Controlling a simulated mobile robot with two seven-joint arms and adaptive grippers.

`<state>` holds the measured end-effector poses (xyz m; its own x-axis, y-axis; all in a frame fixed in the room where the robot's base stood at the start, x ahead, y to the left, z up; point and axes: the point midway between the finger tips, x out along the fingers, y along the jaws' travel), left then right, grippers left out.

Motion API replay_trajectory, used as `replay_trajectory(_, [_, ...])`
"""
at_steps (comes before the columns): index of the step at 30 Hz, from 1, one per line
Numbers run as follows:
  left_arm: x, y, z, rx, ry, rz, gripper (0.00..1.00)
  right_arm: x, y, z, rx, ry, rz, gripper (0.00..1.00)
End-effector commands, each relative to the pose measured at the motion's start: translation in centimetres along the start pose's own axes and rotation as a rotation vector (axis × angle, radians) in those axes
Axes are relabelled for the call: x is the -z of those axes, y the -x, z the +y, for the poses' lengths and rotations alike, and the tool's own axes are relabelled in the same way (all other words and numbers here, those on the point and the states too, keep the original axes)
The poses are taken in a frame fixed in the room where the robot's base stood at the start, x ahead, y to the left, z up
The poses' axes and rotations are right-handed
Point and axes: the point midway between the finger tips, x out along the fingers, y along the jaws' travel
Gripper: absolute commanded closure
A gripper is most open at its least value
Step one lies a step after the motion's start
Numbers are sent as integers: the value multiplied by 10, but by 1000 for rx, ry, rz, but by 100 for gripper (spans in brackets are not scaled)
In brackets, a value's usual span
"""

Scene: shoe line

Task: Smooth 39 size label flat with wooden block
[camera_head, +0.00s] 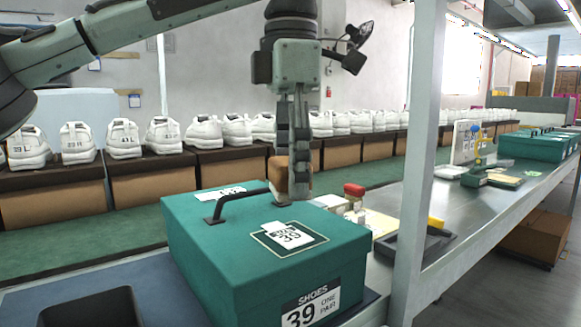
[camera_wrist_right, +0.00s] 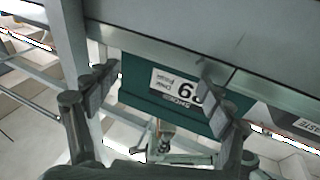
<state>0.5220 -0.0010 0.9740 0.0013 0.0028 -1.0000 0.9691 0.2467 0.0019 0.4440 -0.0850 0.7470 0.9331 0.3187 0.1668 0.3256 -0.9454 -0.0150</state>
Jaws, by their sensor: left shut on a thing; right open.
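A green shoe box (camera_head: 205,265) with a black handle stands on the workbench. Its front face carries the white 39 size label (camera_head: 311,307), cut by the picture's bottom edge. In the right wrist view the label (camera_wrist_right: 178,84) appears upside down, partly hidden by a finger. My left gripper (camera_head: 291,190) points down over the far side of the lid, shut on the wooden block (camera_head: 278,176). I cannot tell whether the block touches the lid. My right gripper (camera_wrist_right: 158,85) is open and empty in its wrist view, fingers either side of the box front; the head view does not show it.
A white sticker (camera_head: 284,236) lies skewed in an outlined rectangle on the lid, with another white label (camera_head: 220,192) behind the handle. A grey post (camera_head: 418,150) rises right of the box. White shoes on brown boxes (camera_head: 140,186) line the back. A black tray (camera_head: 90,307) sits front left.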

Motion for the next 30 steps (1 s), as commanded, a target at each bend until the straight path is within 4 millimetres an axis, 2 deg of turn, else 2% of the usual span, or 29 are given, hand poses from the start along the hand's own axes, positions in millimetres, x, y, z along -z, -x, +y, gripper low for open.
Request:
replay_trajectory(5, [0, 4, 0, 0, 0, 0, 74, 4, -1, 0, 0, 0, 1, 19])
replay_trajectory(15, [0, 31, 0, 1, -1, 0, 74, 33, -6, -1, 0, 0, 2, 19])
replay_trajectory(30, [0, 30, 0, 0, 0, 0, 74, 31, -5, 0, 0, 0, 2, 19])
